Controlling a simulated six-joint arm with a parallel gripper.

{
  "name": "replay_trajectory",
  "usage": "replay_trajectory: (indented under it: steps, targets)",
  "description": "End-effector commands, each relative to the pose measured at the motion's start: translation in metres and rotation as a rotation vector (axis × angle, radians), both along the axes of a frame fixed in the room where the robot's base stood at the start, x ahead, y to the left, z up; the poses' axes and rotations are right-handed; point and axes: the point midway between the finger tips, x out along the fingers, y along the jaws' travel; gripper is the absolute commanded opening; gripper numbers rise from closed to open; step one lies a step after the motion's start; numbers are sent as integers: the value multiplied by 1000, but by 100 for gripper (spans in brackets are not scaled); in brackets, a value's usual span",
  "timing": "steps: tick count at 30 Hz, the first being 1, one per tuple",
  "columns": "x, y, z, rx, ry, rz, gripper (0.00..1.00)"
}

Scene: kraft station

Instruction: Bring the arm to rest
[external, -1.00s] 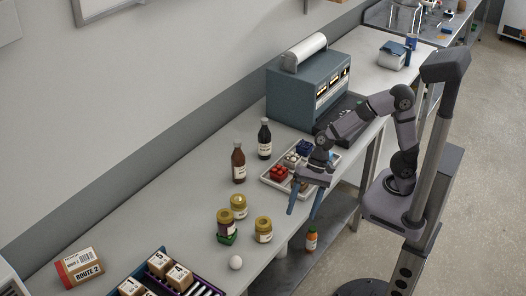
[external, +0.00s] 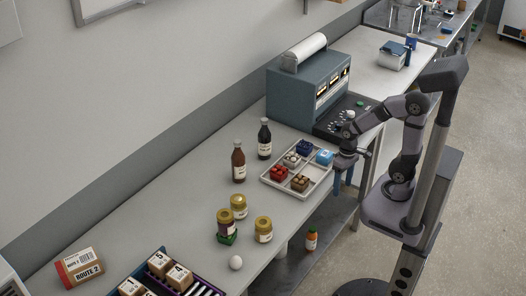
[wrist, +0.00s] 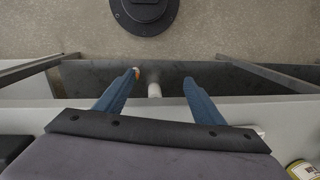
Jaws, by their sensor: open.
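My gripper (external: 343,181) hangs at the front edge of the bench, just right of a white tray (external: 300,195). In the external view the fingers are small and partly hidden by the wrist. My arm is folded back close to its column.
A blue-grey machine (external: 300,90) stands behind. An orange bottle (external: 311,240) is on the lower shelf.

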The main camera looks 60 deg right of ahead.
Motion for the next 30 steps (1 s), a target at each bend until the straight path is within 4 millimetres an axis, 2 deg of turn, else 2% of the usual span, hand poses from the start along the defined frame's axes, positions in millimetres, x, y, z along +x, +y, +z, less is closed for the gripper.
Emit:
replay_trajectory:
  steps: [1,3,5,14,24,30]
  targets:
    - [0,-18,-10,-35,-19,41,63]
    - [0,-42,-17,-86,-43,116,63]
    - [1,-41,7,-88,-46,129,63]
    - [1,-39,74,-85,-43,126,63]
    - [0,-39,172,-84,-42,125,63]
    - [0,-39,212,-84,-42,125,63]
